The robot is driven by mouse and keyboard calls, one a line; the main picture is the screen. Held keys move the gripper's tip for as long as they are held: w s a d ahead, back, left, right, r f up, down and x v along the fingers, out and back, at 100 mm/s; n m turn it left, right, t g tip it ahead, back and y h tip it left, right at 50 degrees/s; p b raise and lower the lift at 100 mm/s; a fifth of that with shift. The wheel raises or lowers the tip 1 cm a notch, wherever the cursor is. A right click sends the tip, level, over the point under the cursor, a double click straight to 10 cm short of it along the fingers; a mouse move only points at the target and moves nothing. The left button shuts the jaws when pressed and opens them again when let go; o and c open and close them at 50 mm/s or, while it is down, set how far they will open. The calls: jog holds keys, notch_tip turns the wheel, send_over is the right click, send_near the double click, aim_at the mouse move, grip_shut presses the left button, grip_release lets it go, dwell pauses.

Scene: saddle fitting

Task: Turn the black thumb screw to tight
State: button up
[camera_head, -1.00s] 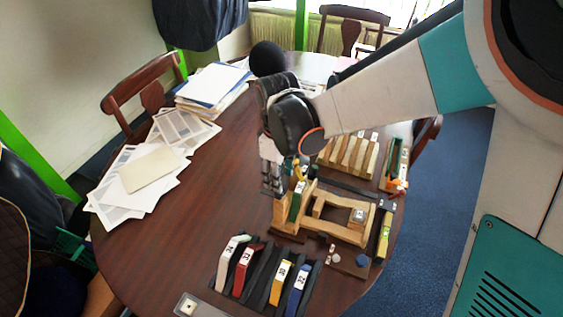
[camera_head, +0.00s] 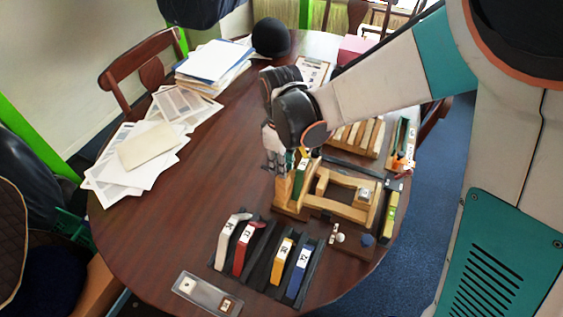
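A pale wooden frame (camera_head: 352,211) lies on the table, right of centre. A wooden post (camera_head: 284,190) and a dark green piece (camera_head: 299,177) stand at its left end. My gripper (camera_head: 274,167) points down just behind and left of this end, close to the post. Its fingers are small and partly merge with the post and wrist, so I cannot tell whether they are open, or touching anything. I cannot make out the black thumb screw; it may be hidden by my gripper or wrist.
A black rack (camera_head: 261,264) with white, red, yellow and blue pieces stands in front. A grey tray (camera_head: 205,294) lies at the front edge. A slatted wooden block (camera_head: 357,138) is behind the frame. Papers (camera_head: 140,160) lie at left. The table's left middle is clear.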

grip_shut()
jog(key=m, duration=1.2)
jog(key=shift+m, duration=0.3)
jog(key=m, duration=0.6)
jog(key=shift+a+m+h, duration=0.1)
jog(key=shift+m+h, duration=0.2)
jog(key=shift+h, duration=0.1)
jog(key=m, duration=0.6)
jog(key=shift+m, duration=0.4)
